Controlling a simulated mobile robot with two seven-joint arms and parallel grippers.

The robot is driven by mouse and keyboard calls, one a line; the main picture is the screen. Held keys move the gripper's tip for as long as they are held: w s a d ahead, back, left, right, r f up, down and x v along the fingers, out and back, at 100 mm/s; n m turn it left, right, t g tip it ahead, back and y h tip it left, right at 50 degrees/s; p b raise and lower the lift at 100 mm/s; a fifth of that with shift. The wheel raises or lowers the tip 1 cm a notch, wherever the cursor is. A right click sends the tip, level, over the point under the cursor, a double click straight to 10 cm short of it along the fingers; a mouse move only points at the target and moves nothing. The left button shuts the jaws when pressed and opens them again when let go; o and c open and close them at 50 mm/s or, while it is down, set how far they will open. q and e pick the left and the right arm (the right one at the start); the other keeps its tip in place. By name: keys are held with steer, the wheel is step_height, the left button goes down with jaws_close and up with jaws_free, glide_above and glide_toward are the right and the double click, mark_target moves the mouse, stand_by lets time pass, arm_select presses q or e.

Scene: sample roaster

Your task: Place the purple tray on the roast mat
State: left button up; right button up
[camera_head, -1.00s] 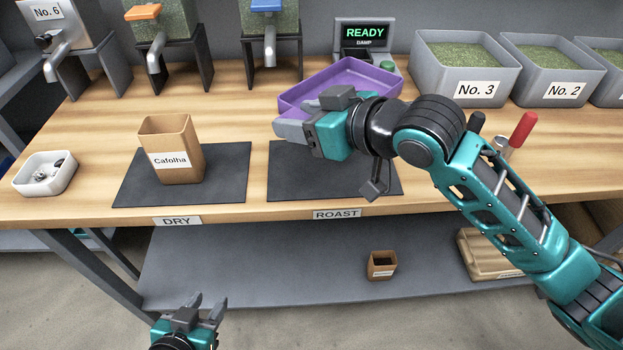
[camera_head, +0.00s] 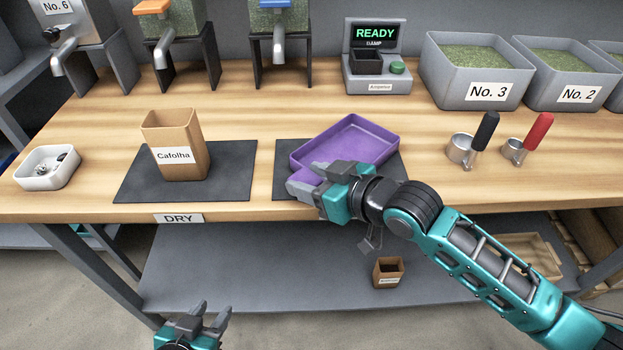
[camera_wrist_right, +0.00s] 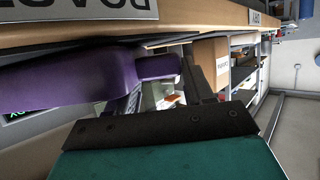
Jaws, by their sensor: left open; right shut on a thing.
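The purple tray (camera_head: 350,146) is over the roast mat (camera_head: 282,168) in the head view, turned at an angle to it and covering much of it. My right gripper (camera_head: 310,182) is shut on the near left part of the tray. The tray also fills the left of the right wrist view (camera_wrist_right: 70,80), close to the dark mat; I cannot tell whether they touch. The ROAST label is hidden behind my right arm in the head view. My left gripper (camera_head: 212,318) is open and empty, low in front of the table.
The dry mat (camera_head: 228,180) holds a Cafolha bag (camera_head: 178,146). Two scoops, black-handled (camera_head: 480,138) and red-handled (camera_head: 528,138), stand right of the tray. The scale (camera_head: 376,62) reading READY is behind it. A white dish (camera_head: 48,167) is far left.

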steer(key=o, duration=0.8)
steer(key=shift+f, duration=0.1)
steer(key=o, duration=0.4)
steer(key=shift+c, duration=0.2)
steer(key=shift+r, duration=0.2)
steer(key=p+v, duration=0.1)
steer(key=v, duration=1.1)
steer(key=shift+f, duration=0.2)
